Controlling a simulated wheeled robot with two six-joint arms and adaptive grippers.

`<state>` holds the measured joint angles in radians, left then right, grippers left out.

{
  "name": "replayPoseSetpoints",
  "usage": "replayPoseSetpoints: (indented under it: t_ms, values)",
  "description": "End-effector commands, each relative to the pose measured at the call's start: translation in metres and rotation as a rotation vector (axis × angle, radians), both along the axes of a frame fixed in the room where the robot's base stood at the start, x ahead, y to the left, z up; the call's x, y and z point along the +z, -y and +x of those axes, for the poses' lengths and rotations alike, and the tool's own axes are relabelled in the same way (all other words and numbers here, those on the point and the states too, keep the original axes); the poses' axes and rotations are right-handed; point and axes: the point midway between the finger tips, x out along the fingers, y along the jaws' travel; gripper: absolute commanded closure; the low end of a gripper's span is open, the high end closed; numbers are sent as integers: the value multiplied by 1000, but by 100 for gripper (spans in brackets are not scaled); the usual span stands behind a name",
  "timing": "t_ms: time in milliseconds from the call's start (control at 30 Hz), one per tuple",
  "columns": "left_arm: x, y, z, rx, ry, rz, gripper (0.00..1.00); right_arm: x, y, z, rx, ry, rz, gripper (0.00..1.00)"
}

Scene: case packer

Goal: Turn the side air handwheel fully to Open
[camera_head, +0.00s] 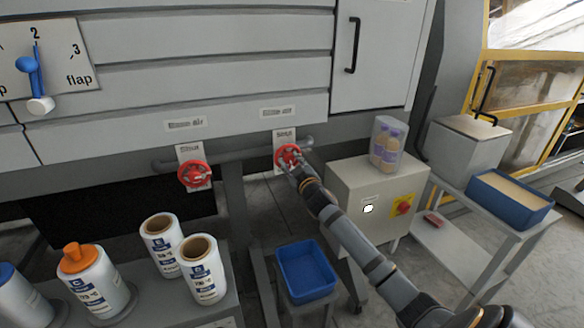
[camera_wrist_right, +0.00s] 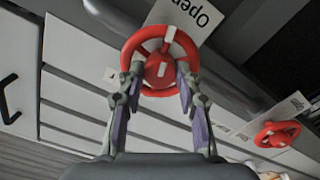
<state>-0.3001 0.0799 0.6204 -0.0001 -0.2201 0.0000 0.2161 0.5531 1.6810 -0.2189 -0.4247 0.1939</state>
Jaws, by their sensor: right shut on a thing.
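Two red handwheels are mounted on a grey pipe on the machine front. The right handwheel (camera_head: 287,155) is in my right gripper (camera_head: 293,166); its name plate above is too blurred to read fully. In the right wrist view this red wheel (camera_wrist_right: 135,45) has a white mark on its rim, beside a white card reading "Open" (camera_wrist_right: 187,17). The two fingers of my right gripper (camera_wrist_right: 158,88) are shut on the wheel's near side. The left handwheel (camera_head: 194,174) stands free, also visible in the right wrist view (camera_wrist_right: 277,134). My left gripper is not in view.
A blue bin (camera_head: 307,271) is below. Label rolls (camera_head: 203,272) and an orange-capped bottle (camera_head: 95,280) stand at lower left.

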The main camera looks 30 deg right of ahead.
Motion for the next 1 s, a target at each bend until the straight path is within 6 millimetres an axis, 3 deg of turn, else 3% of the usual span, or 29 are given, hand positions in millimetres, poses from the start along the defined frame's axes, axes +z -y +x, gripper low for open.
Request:
replayPoseSetpoints:
  t_ms: [500,1000]
  values:
    - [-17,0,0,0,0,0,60,-2,0,0,0,66,290,97]
    - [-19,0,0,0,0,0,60,-2,0,0,-1,76,332,97]
